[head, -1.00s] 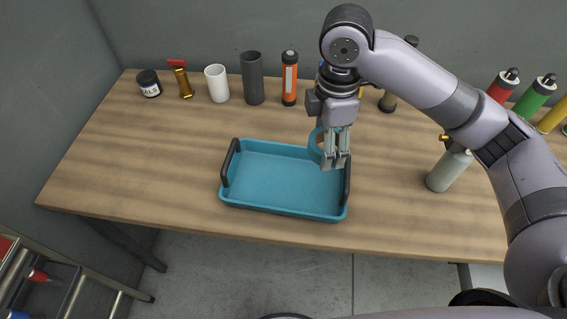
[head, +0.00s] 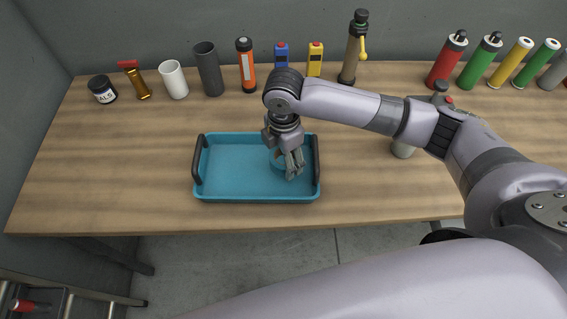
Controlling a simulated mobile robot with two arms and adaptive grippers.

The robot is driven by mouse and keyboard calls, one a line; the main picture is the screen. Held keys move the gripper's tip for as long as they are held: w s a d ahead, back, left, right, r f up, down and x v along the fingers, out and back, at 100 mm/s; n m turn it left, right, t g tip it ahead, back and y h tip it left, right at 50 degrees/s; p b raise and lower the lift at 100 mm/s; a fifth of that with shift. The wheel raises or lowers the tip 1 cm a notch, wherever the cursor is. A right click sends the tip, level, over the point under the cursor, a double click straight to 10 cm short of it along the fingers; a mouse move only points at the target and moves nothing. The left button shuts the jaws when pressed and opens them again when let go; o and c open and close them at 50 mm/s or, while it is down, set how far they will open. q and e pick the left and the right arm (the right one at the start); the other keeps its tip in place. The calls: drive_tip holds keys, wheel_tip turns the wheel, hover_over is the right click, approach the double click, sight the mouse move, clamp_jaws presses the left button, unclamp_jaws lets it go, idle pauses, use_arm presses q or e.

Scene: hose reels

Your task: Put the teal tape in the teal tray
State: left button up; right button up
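The teal tray (head: 232,192) is a shallow rectangle with a dark handle at each end, on the wooden table. My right gripper (head: 294,165), on the arm coming in from the right, is low over the right part of the tray. It looks shut on the teal tape (head: 275,156), a ring at the left of its fingers. The fingers and wrist hide much of the tape, and its colour blends with the tray. I cannot tell whether the tape touches the tray floor. My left gripper is not in view.
Along the back stand a dark jar (head: 102,89), a white cup (head: 174,80), a grey cylinder (head: 208,70), an orange cylinder (head: 246,66) and a tall brown cylinder (head: 353,50). Red (head: 447,62) and green (head: 480,62) bottles stand back right. The table left of the tray is clear.

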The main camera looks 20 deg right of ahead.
sight(284, 167)
drive_tip(key=shift+f, duration=2.25)
drive_tip(key=shift+f, duration=0.15)
drive_tip(key=o, duration=1.2)
wheel_tip(284, 167, up, 12)
drive_tip(key=shift+r+b, duration=0.2)
drive_tip(key=shift+b, duration=0.55)
